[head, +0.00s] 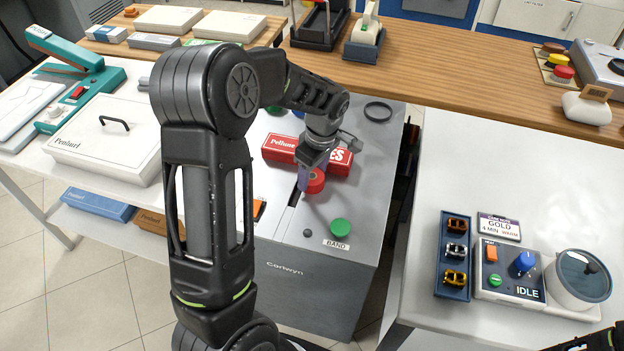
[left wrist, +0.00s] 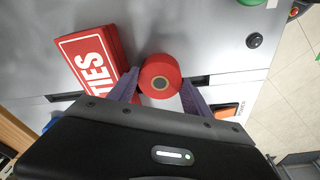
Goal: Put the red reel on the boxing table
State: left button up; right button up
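The red reel (head: 316,182) lies on the grey top of the banding machine (head: 355,215), beside its dark slot. In the left wrist view the reel (left wrist: 160,76) shows its round face and hub between my two purple fingers. My left gripper (head: 309,178) is over the machine with its fingers apart, one on each side of the reel. Small gaps seem to show, and no firm grip is visible. A white table (head: 82,178) at the left bears a white lidded box and a teal press; no label tells whether it is the boxing table.
A red sign-like box (head: 281,149) lies just behind the reel. A green button (head: 340,228) and a black ring (head: 378,111) are on the machine. A white table (head: 440,170) with a control panel (head: 511,271) stands at right. A wooden counter (head: 450,70) runs behind.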

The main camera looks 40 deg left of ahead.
aim_at(314, 175)
pick_arm(q)
jog(key=c, duration=0.9)
notch_tip(314, 175, up, 10)
jog(key=shift+r+b, duration=0.1)
jog(key=shift+b, duration=0.4)
jog(key=shift+c, duration=0.2)
dwell(0.4)
jog(key=w+d+f+m, duration=0.1)
jog(key=d+m, duration=0.4)
jog(key=w+d+f+m+t+h, duration=0.1)
jog(key=d+f+m, duration=0.1)
jog(key=d+m, duration=0.4)
jog(key=w+d+f+m, duration=0.2)
jog(key=d+m, duration=0.4)
jog(key=shift+f+t+h, duration=0.2)
jog(key=shift+t+h, duration=0.2)
